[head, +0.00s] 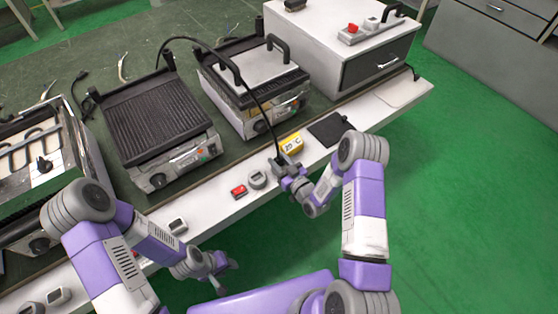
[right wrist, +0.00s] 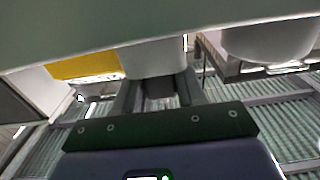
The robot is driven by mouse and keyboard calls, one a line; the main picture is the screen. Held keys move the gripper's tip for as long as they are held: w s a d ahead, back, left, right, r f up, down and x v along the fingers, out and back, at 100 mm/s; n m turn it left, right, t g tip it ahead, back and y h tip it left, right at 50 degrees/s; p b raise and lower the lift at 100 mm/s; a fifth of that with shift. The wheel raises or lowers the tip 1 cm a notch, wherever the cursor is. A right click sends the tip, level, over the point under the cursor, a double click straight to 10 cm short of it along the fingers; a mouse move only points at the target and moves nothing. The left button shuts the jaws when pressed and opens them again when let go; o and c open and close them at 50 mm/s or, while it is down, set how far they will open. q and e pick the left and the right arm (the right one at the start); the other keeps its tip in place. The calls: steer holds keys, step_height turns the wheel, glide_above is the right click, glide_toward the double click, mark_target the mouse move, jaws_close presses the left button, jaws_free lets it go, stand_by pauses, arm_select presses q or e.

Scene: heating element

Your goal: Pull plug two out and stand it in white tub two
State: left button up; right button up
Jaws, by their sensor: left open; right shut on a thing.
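My right gripper (head: 281,168) is at the white front strip of the bench, shut on the plug at the end of a black cable (head: 262,112). The plug is mostly hidden by the fingers, and its number is not readable. In the right wrist view my right gripper's fingers (right wrist: 157,92) sit below a pale rounded body (right wrist: 153,58); whether they touch it is unclear. I cannot tell which is number two. My left gripper (head: 224,272) is open and empty, off the bench's front edge.
Two contact grills (head: 160,115) (head: 262,85) stand behind the strip. A red switch (head: 238,190) is left of the nearer tub. A white cabinet (head: 345,45) stands at back right.

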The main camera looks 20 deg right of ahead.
steer(key=o, duration=1.1)
steer(key=shift+o, duration=0.2)
steer(key=p+v, duration=0.2)
steer(key=v, duration=0.5)
steer(key=shift+s, duration=0.25)
steer(key=shift+d, duration=0.1)
steer(key=s+a+f+m+g+h+p, duration=0.1)
steer(key=s+a+m+g+p, duration=0.2)
steer(key=s+g, duration=0.5)
steer(key=s+a+m+g+h+p, duration=0.1)
steer(key=s+a+m+g+p, duration=0.2)
steer(key=s+g, duration=0.5)
steer(key=s+a+p, duration=0.1)
steer(key=s+a, duration=0.1)
steer(key=s, duration=0.3)
steer(key=shift+a+f+m, duration=0.3)
steer(key=shift+a+f, duration=0.05)
steer(key=shift+f, duration=0.05)
